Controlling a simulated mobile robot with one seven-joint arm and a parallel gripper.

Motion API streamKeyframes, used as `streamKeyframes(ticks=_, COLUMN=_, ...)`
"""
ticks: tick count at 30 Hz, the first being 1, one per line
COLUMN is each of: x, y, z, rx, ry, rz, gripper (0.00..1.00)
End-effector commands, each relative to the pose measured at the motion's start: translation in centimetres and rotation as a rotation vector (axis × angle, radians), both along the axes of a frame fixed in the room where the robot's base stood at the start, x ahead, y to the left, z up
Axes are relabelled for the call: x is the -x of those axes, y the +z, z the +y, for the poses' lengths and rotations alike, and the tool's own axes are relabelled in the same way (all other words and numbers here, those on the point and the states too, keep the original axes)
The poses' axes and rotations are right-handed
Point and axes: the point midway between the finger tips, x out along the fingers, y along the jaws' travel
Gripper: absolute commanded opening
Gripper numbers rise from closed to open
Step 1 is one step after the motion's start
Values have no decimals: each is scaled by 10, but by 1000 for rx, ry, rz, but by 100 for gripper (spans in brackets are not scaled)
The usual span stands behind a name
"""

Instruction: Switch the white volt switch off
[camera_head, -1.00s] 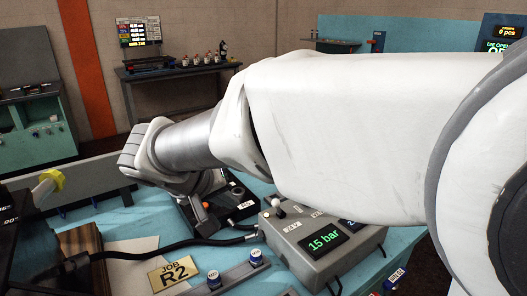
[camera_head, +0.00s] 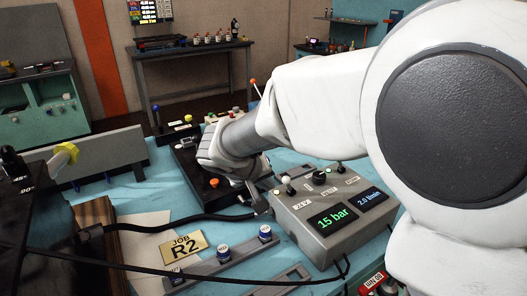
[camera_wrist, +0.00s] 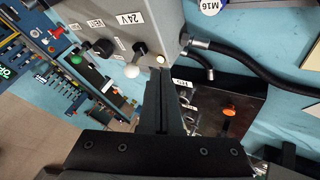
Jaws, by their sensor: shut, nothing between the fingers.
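The white-tipped switch (camera_wrist: 131,71) stands on the grey box beside the "24 V" label (camera_wrist: 130,20) in the wrist view. It also shows in the head view as a small pale knob (camera_head: 287,181) at the box's left end. A pale, lit-looking lamp (camera_wrist: 160,60) is beside it. My gripper (camera_wrist: 163,78) is shut and empty, its tips close to the lamp and just right of the switch in the wrist view. I cannot tell whether they touch the box. In the head view my gripper (camera_head: 258,200) is at the left end of the grey box (camera_head: 320,245).
A black box with an orange button (camera_head: 214,183) lies left of my gripper. A black hose (camera_head: 180,222) runs to the grey box.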

Motion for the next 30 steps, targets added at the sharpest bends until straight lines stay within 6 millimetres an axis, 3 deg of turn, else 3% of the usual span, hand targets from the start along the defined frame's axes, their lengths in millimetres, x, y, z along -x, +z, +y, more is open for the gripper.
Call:
streamKeyframes(ticks=7, x=-6, y=3, z=-15, rx=0, ry=1, rz=1, gripper=0)
streamKeyframes(ticks=30, x=-18, y=7, z=-16, rx=-35, ry=0, rz=25, gripper=0)
